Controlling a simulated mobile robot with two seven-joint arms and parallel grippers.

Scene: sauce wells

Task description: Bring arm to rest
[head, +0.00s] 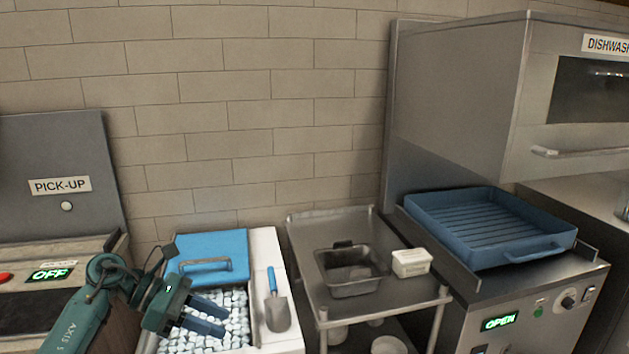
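My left gripper (225,325) is at the lower left, on the end of my teal arm. Its two dark blue fingers point right and stand apart, with white cubes showing between them. It appears empty, in front of or over the bin of white cubes (238,304); its exact height above them is hard to tell. My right gripper is not in view.
A blue lid (207,246) covers the back of the cube bin. A blue-handled scoop (277,312) lies on the bin's right ledge. A steel cart (300,240) bears a metal pan (352,289) and a white tub (411,262). A blue rack (545,254) sits at the dishwasher (460,95).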

